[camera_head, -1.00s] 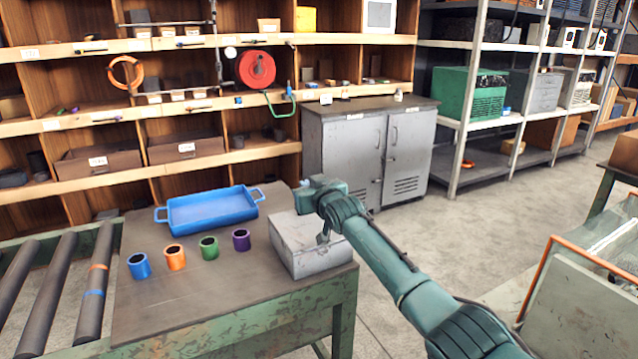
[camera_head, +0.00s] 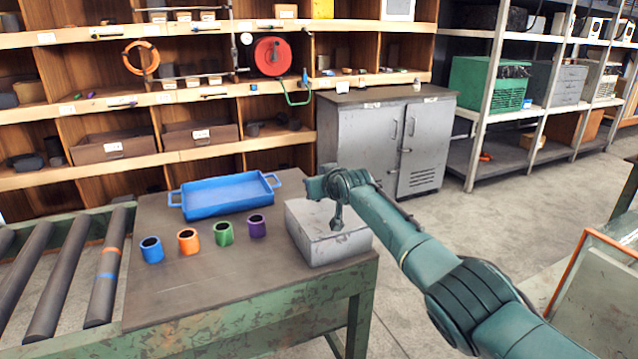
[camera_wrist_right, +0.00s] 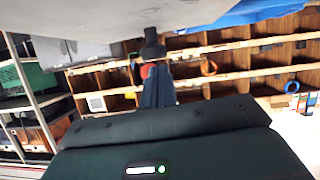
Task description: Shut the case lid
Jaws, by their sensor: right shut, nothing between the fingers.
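The grey case (camera_head: 330,247) stands on the right end of the workbench, and its lid (camera_head: 312,216) lies flat on top, looking shut. My right gripper (camera_head: 337,224) points down at the lid from above, with its fingers closed together and empty. In the right wrist view my fingertips (camera_wrist_right: 152,46) are at the pale grey surface of the case (camera_wrist_right: 110,18); I cannot tell whether they press on it. My arm hides part of the lid's back edge. My left gripper is in neither view.
The workbench (camera_head: 215,285) also holds a blue tray (camera_head: 225,197) and blue, orange, green and purple cups left of the case. Rollers (camera_head: 62,275) lie at the left. A grey cabinet (camera_head: 365,140) stands behind the case. The bench's front middle is clear.

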